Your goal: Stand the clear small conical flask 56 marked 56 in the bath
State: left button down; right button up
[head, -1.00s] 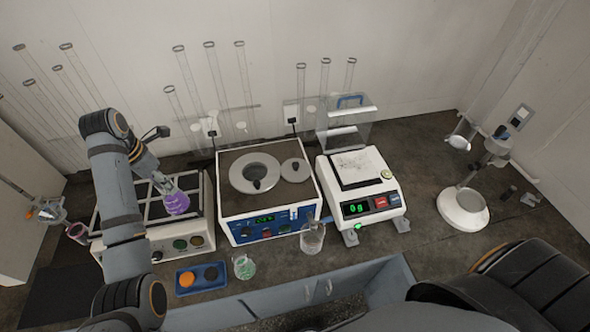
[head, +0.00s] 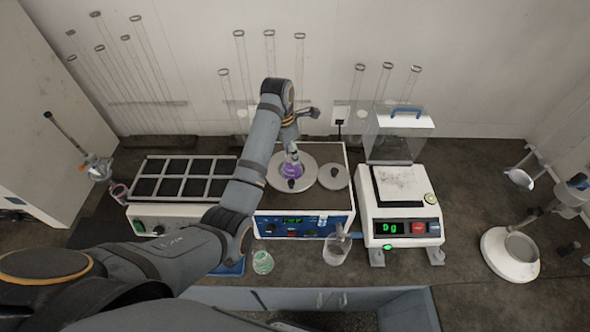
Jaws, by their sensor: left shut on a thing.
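My left gripper (head: 290,138) is shut on a small clear conical flask (head: 291,168) with purple liquid in it. The flask hangs about upright below the fingers, in front of the left ring lid (head: 308,178) of the bath (head: 262,200). The bath is a white box with a blue front panel and a lit green display. A dark knob of the lid shows just under the flask. I cannot tell if the flask touches the lid. No mark on the flask is readable. My right gripper is not in view.
A rack with square openings (head: 168,167) stands left of the bath. A balance (head: 401,218) stands to its right. A small flask with greenish contents (head: 263,262) and a beaker (head: 336,250) stand in front. Tall glass tubes (head: 240,65) stand behind.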

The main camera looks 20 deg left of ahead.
pick_arm(q)
jog(key=shift+w+f, duration=0.1)
jog(key=shift+f, duration=0.75)
notch_tip(320, 180, down, 3)
jog(key=shift+f+p, duration=0.1)
jog(key=shift+p, duration=0.65)
jog(key=shift+f, duration=0.2)
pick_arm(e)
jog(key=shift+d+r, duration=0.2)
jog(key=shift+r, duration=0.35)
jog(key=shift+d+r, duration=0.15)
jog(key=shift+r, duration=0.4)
pick_arm(q)
jog(key=shift+f, duration=0.1)
jog(key=c, duration=0.9)
grip_release()
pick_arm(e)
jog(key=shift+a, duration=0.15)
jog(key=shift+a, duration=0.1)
